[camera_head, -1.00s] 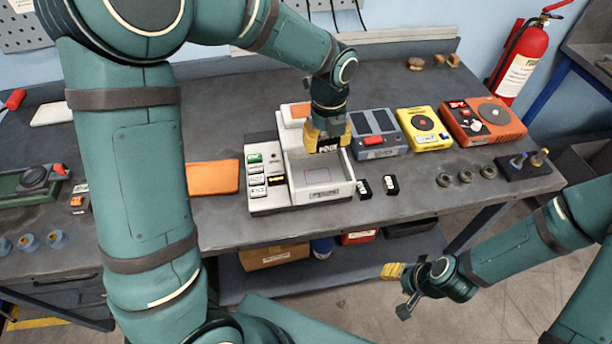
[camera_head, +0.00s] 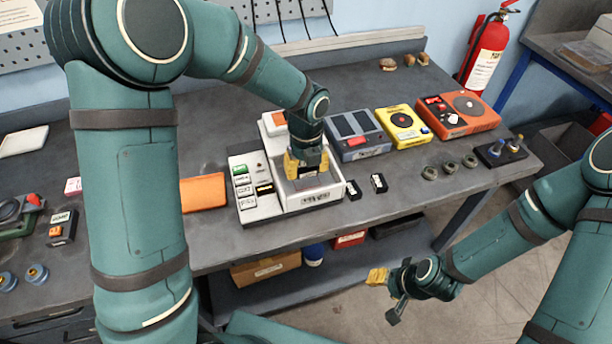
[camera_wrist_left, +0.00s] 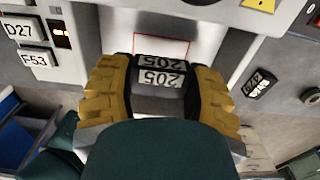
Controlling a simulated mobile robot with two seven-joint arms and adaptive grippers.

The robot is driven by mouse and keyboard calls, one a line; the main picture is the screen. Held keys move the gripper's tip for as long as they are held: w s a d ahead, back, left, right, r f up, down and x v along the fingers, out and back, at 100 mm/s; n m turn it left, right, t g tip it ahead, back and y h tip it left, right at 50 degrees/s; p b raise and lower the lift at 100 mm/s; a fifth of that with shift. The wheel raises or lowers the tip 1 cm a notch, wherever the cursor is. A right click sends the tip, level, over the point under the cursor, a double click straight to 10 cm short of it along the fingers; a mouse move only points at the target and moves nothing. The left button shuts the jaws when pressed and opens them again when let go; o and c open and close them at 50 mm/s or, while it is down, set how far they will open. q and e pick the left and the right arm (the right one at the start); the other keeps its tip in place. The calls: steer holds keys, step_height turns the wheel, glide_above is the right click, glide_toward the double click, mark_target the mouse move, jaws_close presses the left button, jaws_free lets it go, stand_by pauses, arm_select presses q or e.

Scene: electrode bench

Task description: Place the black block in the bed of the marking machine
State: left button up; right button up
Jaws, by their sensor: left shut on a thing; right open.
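The marking machine (camera_head: 262,209) is a pale grey unit with labelled keys on its left and a shallow bed. My left gripper (camera_head: 307,164) is over the bed, pointing down. In the left wrist view its yellow fingers (camera_wrist_left: 160,100) are shut on the black block (camera_wrist_left: 160,72), which carries white labels reading 205. The red outline on the bed floor (camera_wrist_left: 178,42) shows just beyond the block. I cannot tell whether the block touches the bed; the gripper largely hides it in the head view. My right gripper (camera_head: 386,294) is open and empty, in front of the bench.
Two small black labelled blocks (camera_head: 353,190) (camera_head: 379,183) lie right of the machine. An orange plate (camera_head: 203,191) lies left.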

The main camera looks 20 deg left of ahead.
mark_target(306, 181)
arm_select(q)
steer(key=shift+f, duration=1.45)
steer(key=shift+f+b, duration=0.2)
steer(key=shift+b, duration=0.15)
steer(key=o, duration=1.3)
steer(key=shift+c, duration=0.2)
steer(key=shift+r, duration=0.1)
step_height(306, 181, up, 12)
steer(key=shift+r+p, duration=0.1)
steer(key=shift+p, duration=1.1)
steer(key=shift+s, duration=0.1)
